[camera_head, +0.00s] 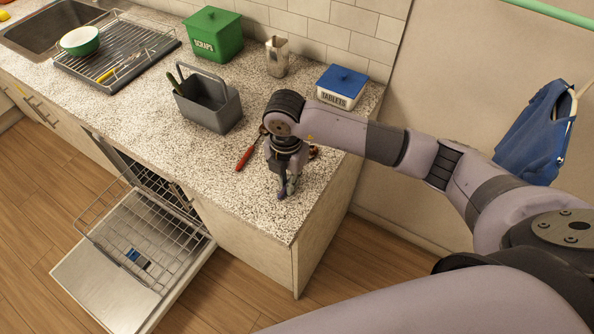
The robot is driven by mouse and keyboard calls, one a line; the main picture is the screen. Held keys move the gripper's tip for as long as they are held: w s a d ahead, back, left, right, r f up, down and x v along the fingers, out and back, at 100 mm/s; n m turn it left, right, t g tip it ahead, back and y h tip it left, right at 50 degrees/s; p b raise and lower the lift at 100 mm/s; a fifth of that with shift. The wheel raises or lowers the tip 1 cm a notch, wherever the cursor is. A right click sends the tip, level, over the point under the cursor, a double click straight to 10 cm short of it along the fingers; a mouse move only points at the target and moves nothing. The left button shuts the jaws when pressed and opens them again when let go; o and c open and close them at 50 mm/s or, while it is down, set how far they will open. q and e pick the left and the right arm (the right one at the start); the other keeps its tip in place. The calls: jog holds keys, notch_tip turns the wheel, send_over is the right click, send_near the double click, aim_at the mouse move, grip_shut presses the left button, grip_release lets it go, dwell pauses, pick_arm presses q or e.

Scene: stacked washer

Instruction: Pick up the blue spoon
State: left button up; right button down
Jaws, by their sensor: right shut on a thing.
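My right gripper (285,190) points down at the granite countertop (210,150), close to its front right corner. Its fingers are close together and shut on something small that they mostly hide. I cannot make out a blue spoon clearly anywhere on the counter, and I cannot tell from its shape whether the held thing is the spoon. My left gripper is not in view.
A red-handled utensil (245,158) lies left of the gripper. A grey caddy (212,108), green scraps bin (215,38), metal holder (277,57) and tablets box (341,88) stand behind. The dishwasher door (105,285) hangs open below the counter.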

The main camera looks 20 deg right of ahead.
dwell(0.4)
notch_tip(320, 180, up, 21)
jog(key=b, duration=0.2)
dwell(0.3)
